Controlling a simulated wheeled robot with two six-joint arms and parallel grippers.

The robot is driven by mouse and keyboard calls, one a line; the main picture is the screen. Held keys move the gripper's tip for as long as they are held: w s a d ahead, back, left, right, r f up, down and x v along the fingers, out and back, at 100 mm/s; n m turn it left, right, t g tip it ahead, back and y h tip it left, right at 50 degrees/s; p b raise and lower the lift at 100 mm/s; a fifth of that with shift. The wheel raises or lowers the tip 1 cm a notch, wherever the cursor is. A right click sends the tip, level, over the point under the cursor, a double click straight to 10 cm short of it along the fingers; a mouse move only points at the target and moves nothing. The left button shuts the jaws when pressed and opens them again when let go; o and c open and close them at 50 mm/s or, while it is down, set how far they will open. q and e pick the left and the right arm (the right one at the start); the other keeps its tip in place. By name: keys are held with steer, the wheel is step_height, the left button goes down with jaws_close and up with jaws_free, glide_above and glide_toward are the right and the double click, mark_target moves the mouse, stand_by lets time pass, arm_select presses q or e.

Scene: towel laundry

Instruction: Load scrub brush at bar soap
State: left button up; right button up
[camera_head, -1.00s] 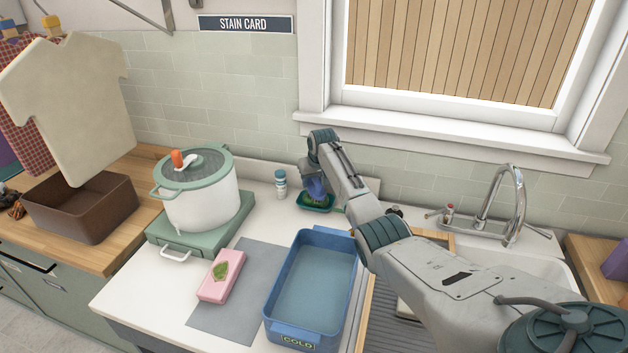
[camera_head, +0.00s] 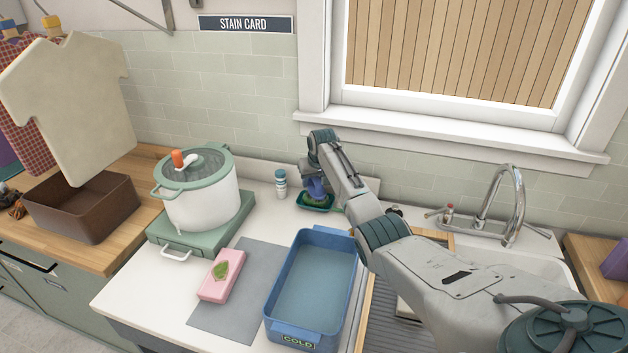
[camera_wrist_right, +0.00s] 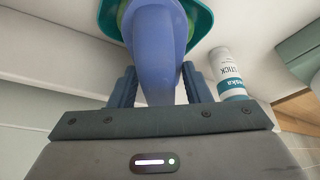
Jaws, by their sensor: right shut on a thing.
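My right gripper (camera_wrist_right: 160,90) is shut on the blue-purple handle of the scrub brush (camera_wrist_right: 158,45), at the back of the counter. In the head view, the brush (camera_head: 317,187) is just above or on a small teal dish (camera_head: 303,205). A green bar, apparently the soap (camera_head: 316,201), shows in the dish under the brush. The teal dish also shows at the top of the right wrist view (camera_wrist_right: 108,18). The handle hides the brush's underside, so I cannot tell for certain whether it touches the soap. My left gripper is out of view.
A white stick bottle (camera_head: 280,184) stands just left of the dish. A lidded pot (camera_head: 200,195) is further left. A blue COLD basin (camera_head: 268,300) and a folded pink cloth with a green patch (camera_head: 221,276) lie in front. The sink and faucet (camera_head: 515,205) are right.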

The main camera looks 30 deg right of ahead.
steer(key=shift+r+p, duration=3.25)
steer(key=shift+r, duration=0.25)
steer(key=shift+f, duration=0.1)
